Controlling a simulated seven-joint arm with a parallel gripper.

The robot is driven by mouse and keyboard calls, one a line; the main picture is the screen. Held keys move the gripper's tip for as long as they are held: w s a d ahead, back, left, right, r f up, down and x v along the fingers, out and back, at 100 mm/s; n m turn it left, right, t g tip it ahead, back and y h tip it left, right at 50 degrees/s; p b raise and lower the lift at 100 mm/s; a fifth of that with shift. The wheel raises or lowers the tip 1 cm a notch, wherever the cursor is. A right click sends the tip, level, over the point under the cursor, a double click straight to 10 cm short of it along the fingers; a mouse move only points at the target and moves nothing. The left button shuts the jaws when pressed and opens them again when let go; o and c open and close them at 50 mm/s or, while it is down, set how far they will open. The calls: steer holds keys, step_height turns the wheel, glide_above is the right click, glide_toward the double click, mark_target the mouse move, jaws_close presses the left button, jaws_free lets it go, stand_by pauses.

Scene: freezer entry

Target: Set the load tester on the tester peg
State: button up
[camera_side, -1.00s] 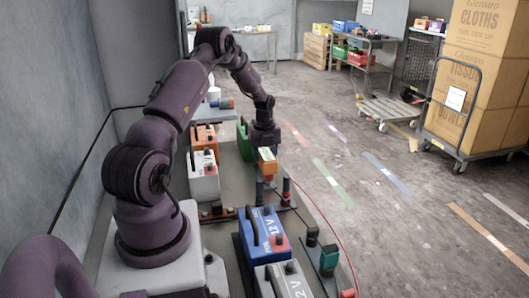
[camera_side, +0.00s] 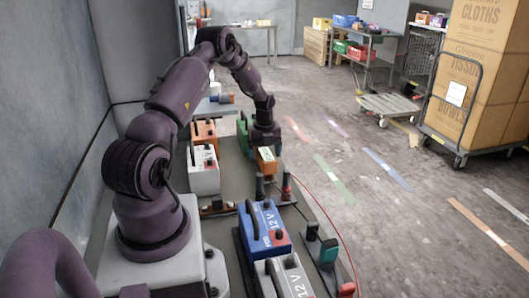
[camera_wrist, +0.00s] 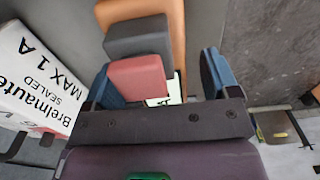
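The orange block-shaped unit with a pale label, which I take as the load tester (camera_side: 266,161), is upright directly under my gripper (camera_side: 266,147) in the side view. In the wrist view the orange body (camera_wrist: 178,25), with a grey block and a red block on it, lies between the blue fingers of my gripper (camera_wrist: 160,78). The red block overlaps the left finger; a grey gap shows before the right finger. I cannot tell whether the fingers press on it. Its lower end is partly hidden by a dark upright post (camera_side: 260,187). I cannot tell which post is the tester peg.
A red-and-black upright (camera_side: 286,186) stands close right of the dark post. A blue 12 V battery (camera_side: 264,235) and a grey one (camera_side: 290,277) are in front. White (camera_side: 203,178) and green (camera_side: 242,137) units stand left of my gripper. A red cable runs along the bench's right edge.

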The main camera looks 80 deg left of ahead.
mark_target(264, 150)
steer(key=shift+f, duration=0.1)
step_height(264, 150, up, 13)
stand_by(0.6)
stand_by(0.3)
